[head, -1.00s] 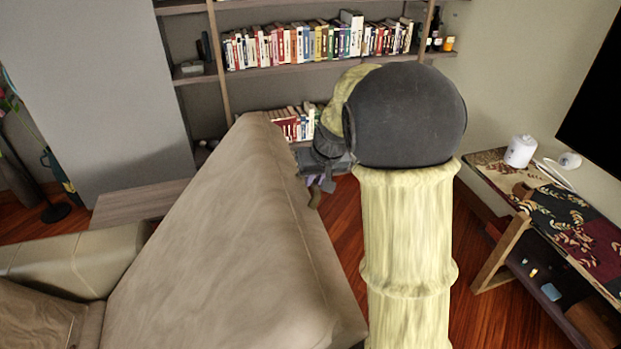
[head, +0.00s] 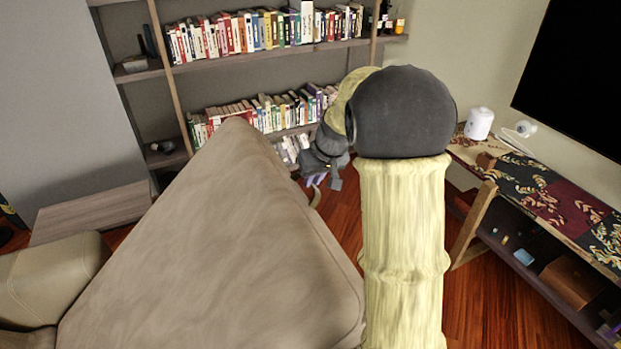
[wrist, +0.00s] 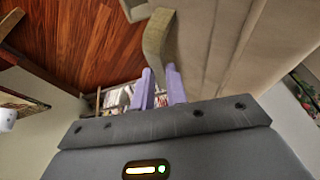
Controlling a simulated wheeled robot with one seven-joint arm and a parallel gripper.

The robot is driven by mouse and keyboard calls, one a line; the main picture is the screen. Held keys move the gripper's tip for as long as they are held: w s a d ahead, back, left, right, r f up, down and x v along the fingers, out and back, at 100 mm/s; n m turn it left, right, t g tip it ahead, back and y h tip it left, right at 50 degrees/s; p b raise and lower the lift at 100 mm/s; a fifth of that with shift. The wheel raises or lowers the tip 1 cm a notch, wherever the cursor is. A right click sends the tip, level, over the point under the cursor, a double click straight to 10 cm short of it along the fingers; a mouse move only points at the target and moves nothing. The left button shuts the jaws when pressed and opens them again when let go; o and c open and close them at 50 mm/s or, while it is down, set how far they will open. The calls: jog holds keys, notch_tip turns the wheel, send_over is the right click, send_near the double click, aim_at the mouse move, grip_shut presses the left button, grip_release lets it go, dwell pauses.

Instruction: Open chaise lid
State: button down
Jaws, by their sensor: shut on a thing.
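The chaise lid (head: 215,240) is a large beige upholstered panel, raised at a slant and filling the lower left of the head view. Its underside or edge also shows at the upper right of the wrist view (wrist: 225,45). My gripper (head: 316,181) is at the lid's right edge. In the wrist view its two purple fingers (wrist: 160,88) are shut on a tan strap-like handle (wrist: 157,40) beside the lid. The exact contact is partly hidden between the fingers. The space under the lid is hidden.
A bookshelf (head: 176,70) with rows of books stands behind the lid. A low wooden bench (head: 90,210) is at the left. A TV console (head: 545,200) with a white canister (head: 479,123) is at the right. Wooden floor (head: 345,215) shows between lid and console.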

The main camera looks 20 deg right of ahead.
jog(key=shift+w+d+f, duration=0.1)
jog(key=shift+d+f, duration=0.45)
jog(key=shift+d, duration=0.15)
jog(key=c, duration=1.4)
grip_release()
jog(key=shift+d, duration=0.15)
jog(key=shift+a, duration=0.2)
